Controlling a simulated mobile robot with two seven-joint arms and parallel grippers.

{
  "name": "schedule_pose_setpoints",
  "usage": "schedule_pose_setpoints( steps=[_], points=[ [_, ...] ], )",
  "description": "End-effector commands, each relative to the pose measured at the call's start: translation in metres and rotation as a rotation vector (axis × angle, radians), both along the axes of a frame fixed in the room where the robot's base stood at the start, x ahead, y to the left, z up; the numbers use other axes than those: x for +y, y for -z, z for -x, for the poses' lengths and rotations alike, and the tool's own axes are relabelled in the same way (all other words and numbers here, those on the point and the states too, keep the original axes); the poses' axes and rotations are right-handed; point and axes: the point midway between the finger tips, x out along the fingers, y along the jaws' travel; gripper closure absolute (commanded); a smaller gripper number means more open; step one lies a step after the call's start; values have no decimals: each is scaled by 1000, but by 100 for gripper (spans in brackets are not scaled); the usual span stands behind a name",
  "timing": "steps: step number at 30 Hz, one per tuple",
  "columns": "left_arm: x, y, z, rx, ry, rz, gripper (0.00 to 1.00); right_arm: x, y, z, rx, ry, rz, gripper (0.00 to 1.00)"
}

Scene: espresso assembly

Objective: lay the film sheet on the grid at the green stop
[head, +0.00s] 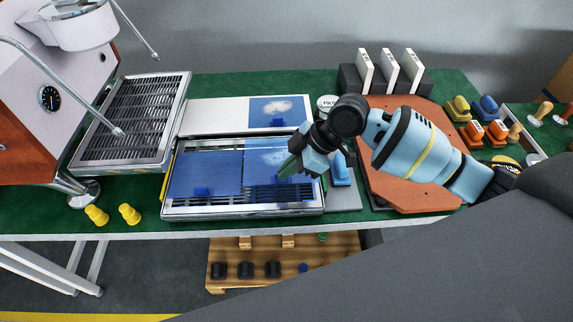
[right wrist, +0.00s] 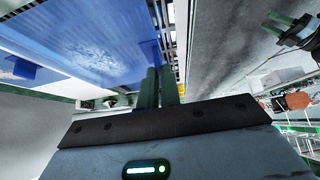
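The grid (head: 300,205) is a metal slatted tray in the middle of the bench. A plain blue sheet (head: 205,172) covers its left part. A blue film sheet with a pale cloudy pattern (head: 262,158) is over its right part; it also fills the upper left of the right wrist view (right wrist: 90,40). My right gripper (head: 289,167) is at this sheet's right edge. Its fingers (right wrist: 161,85) are close together at a blue tab, seemingly pinching the sheet. I cannot tell whether the sheet touches the grid. A small green piece (head: 323,183) shows at the grid's right end. My left gripper is out of view.
A white board (head: 215,115) behind the grid bears another patterned blue sheet (head: 278,108). The espresso machine's drip tray (head: 135,120) stands left. Two yellow pieces (head: 113,215) lie at front left. A blue-handled tool (head: 341,170) and an orange mat (head: 385,190) are right of the grid.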

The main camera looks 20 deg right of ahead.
Motion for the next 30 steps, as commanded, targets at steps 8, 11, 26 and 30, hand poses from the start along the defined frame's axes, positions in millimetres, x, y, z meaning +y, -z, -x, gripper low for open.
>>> schedule_pose_setpoints(
  steps=[8,11,26,30],
  points=[
    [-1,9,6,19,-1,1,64,0,24,1,4,0,1,100],
    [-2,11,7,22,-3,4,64,0,29,0,3,0,1,100],
    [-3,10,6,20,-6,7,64,0,30,0,0,1,1,100],
    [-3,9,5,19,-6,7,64,0,30,0,0,1,1,100]
  ],
)
